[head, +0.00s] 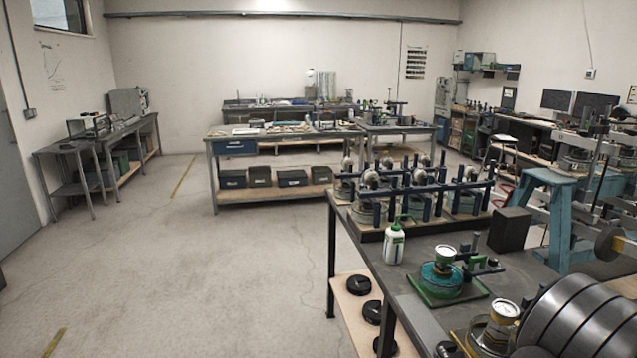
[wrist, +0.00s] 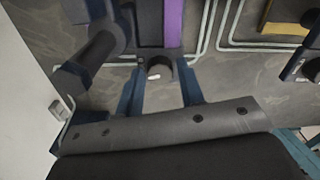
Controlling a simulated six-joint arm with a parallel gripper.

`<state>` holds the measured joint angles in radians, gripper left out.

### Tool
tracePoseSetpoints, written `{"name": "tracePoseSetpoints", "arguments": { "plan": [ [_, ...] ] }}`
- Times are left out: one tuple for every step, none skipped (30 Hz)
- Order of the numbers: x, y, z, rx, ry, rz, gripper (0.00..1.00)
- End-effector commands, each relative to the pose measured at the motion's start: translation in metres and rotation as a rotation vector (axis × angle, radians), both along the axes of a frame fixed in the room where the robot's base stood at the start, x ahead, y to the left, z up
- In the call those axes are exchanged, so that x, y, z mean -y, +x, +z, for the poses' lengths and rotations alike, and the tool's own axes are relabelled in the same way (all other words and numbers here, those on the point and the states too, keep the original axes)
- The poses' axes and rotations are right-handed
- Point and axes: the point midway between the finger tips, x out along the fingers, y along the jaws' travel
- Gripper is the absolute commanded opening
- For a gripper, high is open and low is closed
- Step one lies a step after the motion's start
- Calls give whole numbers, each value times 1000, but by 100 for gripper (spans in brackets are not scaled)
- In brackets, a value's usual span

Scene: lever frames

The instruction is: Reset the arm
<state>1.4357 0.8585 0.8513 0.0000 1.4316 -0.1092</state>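My arm and gripper do not show in the head view. In the wrist view a black rounded body with a grey bolted plate (wrist: 170,130) fills the bottom; it seems to be part of my wrist or gripper. Two blue bars stand up from behind the plate, with a black knob (wrist: 160,68) between them. I cannot tell whether these bars are fingers or part of a frame. No held object can be made out.
In the head view, a bench at right carries a row of lever frames (head: 418,190), a white bottle (head: 394,244), a green-based cell with a dial gauge (head: 444,278) and large grey discs (head: 582,318). A blue stand (head: 560,215) is behind. Open floor (head: 180,270) lies left.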

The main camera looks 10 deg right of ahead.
Motion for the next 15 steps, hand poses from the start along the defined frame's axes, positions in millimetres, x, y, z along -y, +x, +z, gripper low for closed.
{"name": "tracePoseSetpoints", "arguments": {
  "plan": [
    [0, 0, 1, 0, 0, 0, 35],
    [0, 0, 2, 0, -1, 0, 35],
    [0, 0, 4, 0, -1, 0, 35],
    [0, 0, 6, 0, -2, 0, 35],
    [0, 0, 9, 0, -2, 0, 35],
    [0, 0, 13, 0, -1, 0, 35],
    [1, 0, 18, 0, -2, 0, 35],
    [1, 0, 23, 1, -4, 0, 35],
    [0, 0, 30, 1, -3, 0, 35],
    [1, 0, 35, 1, -4, 0, 35],
    [1, 0, 42, 1, -5, 0, 35],
    [1, 0, 50, 1, -5, 0, 35],
    [1, 0, 56, 0, -5, 0, 35],
    [1, 0, 62, 1, -5, 0, 35],
    [1, 0, 70, 1, -5, 0, 35]
  ]
}}
